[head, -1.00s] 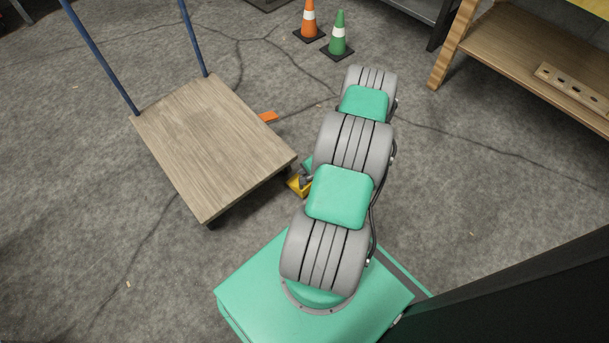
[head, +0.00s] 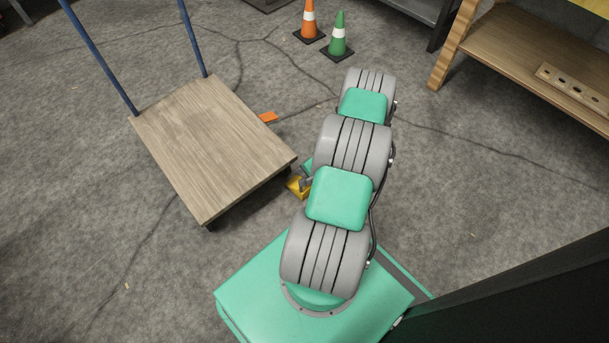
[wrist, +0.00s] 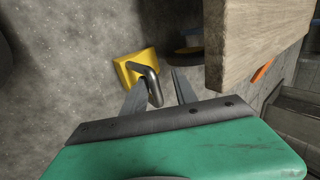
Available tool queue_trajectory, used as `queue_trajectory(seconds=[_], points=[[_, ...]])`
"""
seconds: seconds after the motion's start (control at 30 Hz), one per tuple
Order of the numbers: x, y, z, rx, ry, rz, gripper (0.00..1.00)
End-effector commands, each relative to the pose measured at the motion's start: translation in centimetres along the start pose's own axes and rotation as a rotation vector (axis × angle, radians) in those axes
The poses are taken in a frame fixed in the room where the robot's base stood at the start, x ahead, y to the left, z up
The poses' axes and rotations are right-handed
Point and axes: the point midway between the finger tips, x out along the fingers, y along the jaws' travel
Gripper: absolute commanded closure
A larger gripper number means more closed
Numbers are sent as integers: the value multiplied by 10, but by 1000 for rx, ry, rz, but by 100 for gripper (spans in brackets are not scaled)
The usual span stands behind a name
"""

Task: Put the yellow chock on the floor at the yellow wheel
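The yellow chock (wrist: 133,66) has a bent grey metal handle (wrist: 150,86) and appears to rest on the floor beside the cart. In the head view, the chock (head: 298,187) shows by the cart's near right corner, partly hidden by my arm. My gripper (wrist: 158,92) is open. Its fingers stand apart, with the handle's end between them, close to the left finger; I cannot tell whether they touch. A wheel with a yellow part (wrist: 189,50) shows under the deck, right of the chock, with a gap between them.
The wooden cart deck (head: 210,140) with blue handle posts stands left of my arm; its edge (wrist: 225,50) is close right of my fingers. Orange (head: 309,22) and green (head: 340,38) cones stand behind. Floor at left is clear.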

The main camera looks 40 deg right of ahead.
Motion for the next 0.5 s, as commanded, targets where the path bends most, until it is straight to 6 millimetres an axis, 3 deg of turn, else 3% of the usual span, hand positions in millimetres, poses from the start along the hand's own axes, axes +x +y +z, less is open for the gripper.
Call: queue_trajectory(seconds=[0.17,0.4,0.5], points=[[-26,-3,-1,3,2,0,66],[-89,-4,-1,4,2,-1,66],[-108,-3,0,3,1,0,66]])
